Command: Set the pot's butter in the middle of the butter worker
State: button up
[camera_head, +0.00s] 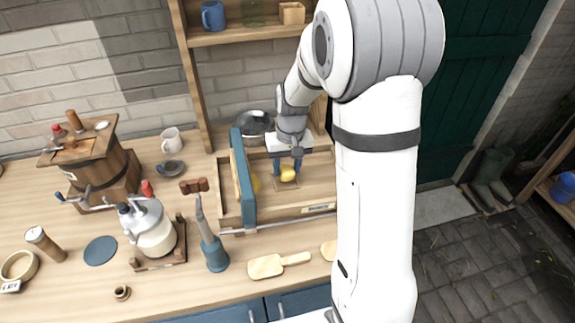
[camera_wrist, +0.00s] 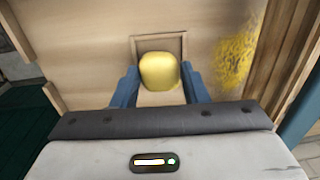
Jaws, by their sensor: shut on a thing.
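My gripper (camera_head: 287,172) points down over the wooden tray of the butter worker (camera_head: 292,210). It is shut on a yellow lump of butter (camera_head: 288,174). In the wrist view the butter (camera_wrist: 159,70) sits between the two blue fingers. A thin square frame (camera_wrist: 160,36) on the tray floor shows just beyond and partly behind the butter. Whether the butter touches the floor or hangs just above it, I cannot tell. A yellow smear (camera_wrist: 238,55) lies on the floor to the right of the square.
A blue upright panel (camera_head: 243,180) stands across the tray left of my gripper. A metal bowl (camera_head: 255,124) is behind.

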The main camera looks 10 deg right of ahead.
jog(key=shift+f+b, duration=0.35)
jog(key=shift+f, duration=0.2)
jog(key=shift+r, duration=0.1)
jog(key=o, duration=1)
jog(key=c, duration=0.4)
jog(key=shift+d+r+p, duration=0.2)
jog(key=shift+r+p, duration=1.85)
jog(key=shift+r, duration=1)
